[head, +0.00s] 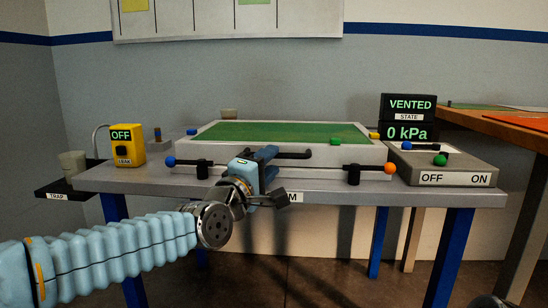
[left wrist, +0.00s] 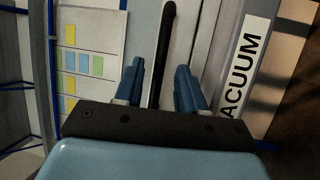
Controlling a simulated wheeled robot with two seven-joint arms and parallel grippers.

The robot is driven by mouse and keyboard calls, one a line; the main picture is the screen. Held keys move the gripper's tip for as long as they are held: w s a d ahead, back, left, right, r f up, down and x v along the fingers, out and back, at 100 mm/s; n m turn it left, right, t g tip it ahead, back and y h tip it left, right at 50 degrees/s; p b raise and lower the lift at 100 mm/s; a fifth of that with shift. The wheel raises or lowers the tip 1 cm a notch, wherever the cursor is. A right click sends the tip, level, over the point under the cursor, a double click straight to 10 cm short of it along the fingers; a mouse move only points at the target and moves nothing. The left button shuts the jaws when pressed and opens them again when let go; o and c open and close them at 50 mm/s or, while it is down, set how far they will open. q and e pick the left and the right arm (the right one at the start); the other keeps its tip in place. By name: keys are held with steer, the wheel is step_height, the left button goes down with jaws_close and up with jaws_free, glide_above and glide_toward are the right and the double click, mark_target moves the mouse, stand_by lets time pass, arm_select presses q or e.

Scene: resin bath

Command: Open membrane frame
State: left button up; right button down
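The membrane frame (head: 212,127) is a pale tray-like frame around a green sheet (head: 275,132), lying flat on the grey table. A black bar handle (head: 293,155) runs along its front; it also shows in the left wrist view (left wrist: 165,50). My left gripper (head: 262,158) is at the left part of this handle. In the left wrist view its blue fingers (left wrist: 159,88) are apart, one each side of the bar, with gaps visible. Black front clamps carry a blue knob (head: 170,161) at left and an orange knob (head: 389,169) at right.
A yellow leak box (head: 127,145) reading OFF and a trap cup (head: 73,164) stand at left. At right are a switch box (head: 455,176) with a green knob and displays (head: 408,118) reading VENTED and 0 kPa. A wooden table (head: 500,129) stands far right.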

arm_select(q)
steer(key=shift+x, duration=1.25)
jaws_close()
